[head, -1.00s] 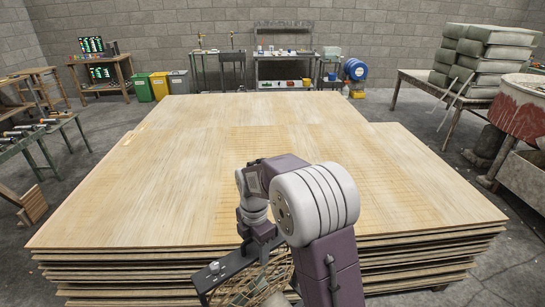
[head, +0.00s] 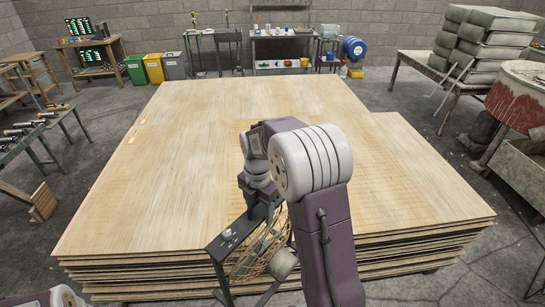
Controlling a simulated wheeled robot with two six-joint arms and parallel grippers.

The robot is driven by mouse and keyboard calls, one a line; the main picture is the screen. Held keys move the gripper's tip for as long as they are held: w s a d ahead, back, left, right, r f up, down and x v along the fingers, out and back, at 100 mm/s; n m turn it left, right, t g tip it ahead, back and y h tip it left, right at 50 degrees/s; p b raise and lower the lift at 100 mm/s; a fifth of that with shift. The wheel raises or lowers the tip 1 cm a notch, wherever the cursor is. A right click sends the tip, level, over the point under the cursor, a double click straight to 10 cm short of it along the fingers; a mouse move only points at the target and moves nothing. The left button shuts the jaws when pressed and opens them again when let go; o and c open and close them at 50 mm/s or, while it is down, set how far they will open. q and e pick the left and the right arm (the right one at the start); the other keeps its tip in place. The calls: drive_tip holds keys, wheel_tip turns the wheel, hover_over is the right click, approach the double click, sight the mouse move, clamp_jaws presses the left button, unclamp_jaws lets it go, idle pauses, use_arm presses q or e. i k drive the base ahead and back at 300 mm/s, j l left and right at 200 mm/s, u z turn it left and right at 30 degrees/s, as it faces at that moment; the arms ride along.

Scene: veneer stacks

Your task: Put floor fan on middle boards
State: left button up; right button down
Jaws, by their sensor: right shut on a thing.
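The floor fan (head: 262,256) has a round wire cage, a grey motor housing and a dark frame. It hangs tilted at the near front edge of the boards, in front of the stack. My right gripper (head: 257,212) is shut on the floor fan; its fingertips are largely hidden behind my arm and the fan. The middle boards (head: 240,128) are wide, pale wood sheets in a layered stack, with a bare top. The fan overlaps their near edge in the picture; I cannot tell whether it touches. My left gripper is out of view.
Green, yellow and grey bins (head: 154,69) and workbenches (head: 283,66) stand at the back. A table with stacked bags (head: 480,45) and a red-and-white drum (head: 515,95) are at the right. Tool benches (head: 30,138) are at the left. The board top is clear.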

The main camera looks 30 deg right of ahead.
sight(188, 206)
drive_tip(key=i+j, duration=0.3)
drive_tip(key=i, duration=0.25)
drive_tip(key=i+j, duration=0.25)
drive_tip(key=i, duration=0.25)
drive_tip(key=i+j, duration=0.3)
drive_tip(key=i, duration=0.25)
